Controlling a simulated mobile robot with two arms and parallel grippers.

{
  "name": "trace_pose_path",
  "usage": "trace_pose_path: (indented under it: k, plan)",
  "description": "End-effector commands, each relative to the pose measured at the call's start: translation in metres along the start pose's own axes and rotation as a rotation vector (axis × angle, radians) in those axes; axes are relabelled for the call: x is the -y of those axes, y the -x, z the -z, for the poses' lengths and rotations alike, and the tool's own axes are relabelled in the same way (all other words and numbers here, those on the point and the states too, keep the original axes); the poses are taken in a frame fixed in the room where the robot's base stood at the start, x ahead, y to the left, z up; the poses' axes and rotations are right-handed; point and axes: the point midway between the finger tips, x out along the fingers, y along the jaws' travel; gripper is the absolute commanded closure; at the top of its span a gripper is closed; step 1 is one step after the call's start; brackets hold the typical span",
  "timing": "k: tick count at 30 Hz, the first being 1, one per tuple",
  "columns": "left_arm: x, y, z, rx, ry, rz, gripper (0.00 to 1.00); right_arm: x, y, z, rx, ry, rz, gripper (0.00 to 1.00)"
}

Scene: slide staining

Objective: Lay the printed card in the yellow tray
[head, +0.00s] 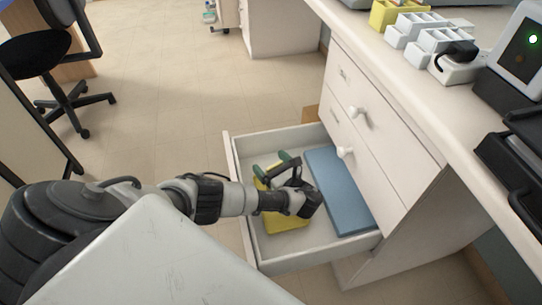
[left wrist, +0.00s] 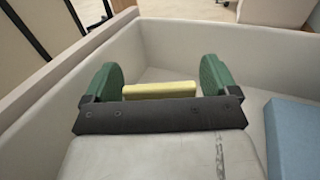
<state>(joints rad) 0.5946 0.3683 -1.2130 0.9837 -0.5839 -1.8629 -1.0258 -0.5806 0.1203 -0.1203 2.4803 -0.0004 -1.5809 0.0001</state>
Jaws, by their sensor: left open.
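My left gripper (head: 271,164) is open and low inside the open drawer. Its green fingers stand apart in the left wrist view (left wrist: 157,78). A yellow object (head: 285,222) lies on the drawer floor, partly hidden under my gripper and wrist. Its edge shows between the fingers in the left wrist view (left wrist: 160,91); I cannot see either finger touching it. I cannot tell whether it is the yellow tray. Another yellow holder (head: 390,14) stands on the counter at the top. I cannot make out a printed card. My right gripper is not in view.
The drawer (head: 276,262) has raised walls around my gripper. A flat blue thing (head: 337,190) lies along its right side. White racks (head: 416,27) and a screen device (head: 522,45) stand on the counter. A black chair (head: 40,52) is at far left.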

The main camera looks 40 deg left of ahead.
Motion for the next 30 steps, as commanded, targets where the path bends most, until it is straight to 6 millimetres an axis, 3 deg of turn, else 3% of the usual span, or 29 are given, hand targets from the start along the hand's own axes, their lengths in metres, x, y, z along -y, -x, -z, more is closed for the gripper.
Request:
trace_pose_path:
  k: [5,15,19,30]
  plan:
    - [0.000,0.002,-0.003,-0.001,0.000,0.001,0.12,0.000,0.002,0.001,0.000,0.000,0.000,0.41]
    - [0.001,0.056,-0.003,-0.003,0.000,0.001,0.12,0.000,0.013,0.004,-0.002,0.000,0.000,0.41]
    - [0.000,0.070,-0.003,-0.001,0.000,0.000,0.12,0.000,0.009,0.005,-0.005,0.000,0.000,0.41]
    - [0.000,0.075,-0.002,0.001,0.001,0.000,0.12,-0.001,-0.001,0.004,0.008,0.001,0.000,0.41]
